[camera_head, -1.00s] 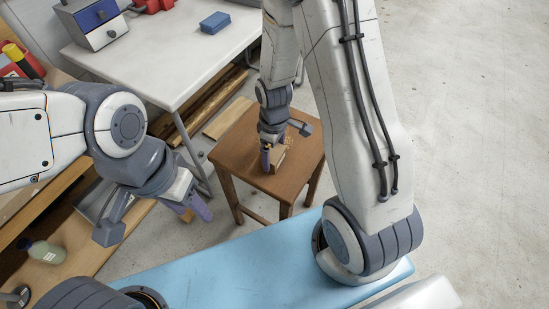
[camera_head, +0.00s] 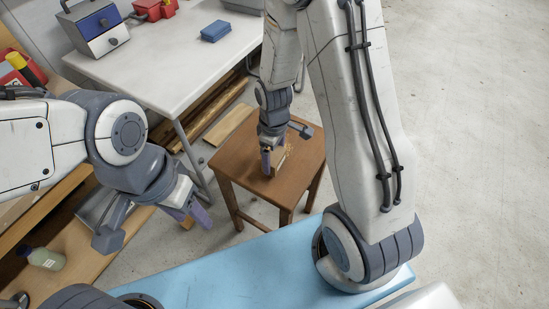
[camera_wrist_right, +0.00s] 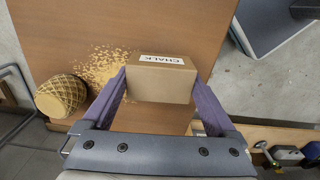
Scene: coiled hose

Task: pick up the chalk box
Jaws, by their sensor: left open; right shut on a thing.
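The chalk box (camera_wrist_right: 160,85) is a small brown carton with a white label reading CHALK. In the right wrist view it sits between the two purple fingers of my right gripper (camera_wrist_right: 160,98), which is shut on it. In the head view my right gripper (camera_head: 272,162) is over the brown wooden stool (camera_head: 236,165), with the box (camera_head: 281,160) partly hidden by it. I cannot tell whether the box touches the seat. My left gripper (camera_head: 191,216) is open and empty, left of the stool.
A round tan patterned object (camera_wrist_right: 60,96) and scattered tan specks (camera_wrist_right: 108,66) show beside the box in the right wrist view. A white table (camera_head: 160,75) with a blue block (camera_head: 215,31) and a drawer unit (camera_head: 95,27) stands behind. Open floor (camera_head: 470,130) lies right.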

